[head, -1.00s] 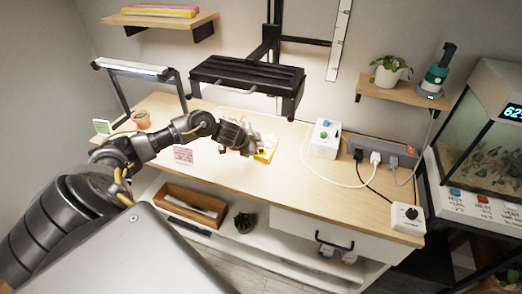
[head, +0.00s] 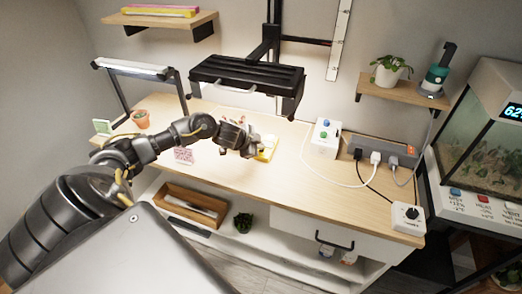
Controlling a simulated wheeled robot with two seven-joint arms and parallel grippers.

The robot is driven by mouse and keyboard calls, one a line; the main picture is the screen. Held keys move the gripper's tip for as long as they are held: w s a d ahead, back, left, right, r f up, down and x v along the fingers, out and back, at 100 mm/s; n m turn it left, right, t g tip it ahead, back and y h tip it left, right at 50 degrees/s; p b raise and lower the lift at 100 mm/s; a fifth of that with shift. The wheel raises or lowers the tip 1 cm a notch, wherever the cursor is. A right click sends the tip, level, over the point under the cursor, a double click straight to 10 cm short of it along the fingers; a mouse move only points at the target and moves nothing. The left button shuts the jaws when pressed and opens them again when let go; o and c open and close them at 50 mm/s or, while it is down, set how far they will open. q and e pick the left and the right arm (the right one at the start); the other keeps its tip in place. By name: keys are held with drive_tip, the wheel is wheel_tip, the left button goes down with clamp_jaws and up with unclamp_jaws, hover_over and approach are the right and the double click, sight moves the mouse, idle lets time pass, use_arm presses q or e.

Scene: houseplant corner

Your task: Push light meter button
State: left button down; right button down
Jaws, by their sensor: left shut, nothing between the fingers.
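A yellow device (head: 267,148) with a pale top, which looks like the light meter, lies on the wooden tabletop left of the middle. My left arm reaches over the table from the left. Its gripper (head: 257,151) is shut and empty at the device's left side and covers part of it. I cannot tell whether the fingertips touch it. The device's button cannot be made out. My right gripper is not in view.
A black shelf-like fixture (head: 247,75) hangs behind the gripper. A white box with coloured buttons (head: 325,139), a power strip (head: 378,148) and cables stand to the right. A pink card (head: 184,155) and a terracotta pot (head: 140,119) are near the arm. The tabletop's front middle is clear.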

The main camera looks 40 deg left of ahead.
use_arm(q)
drive_tip(key=shift+f, duration=0.2)
idle(0.5)
drive_tip(key=shift+r, duration=0.1)
drive_tip(key=shift+r+p, duration=0.6)
drive_tip(key=shift+p, duration=0.15)
drive_tip(key=shift+r+p, duration=0.45)
drive_tip(key=shift+p, duration=0.05)
wheel_tip(320, 180, up, 5)
drive_tip(key=p, duration=0.5)
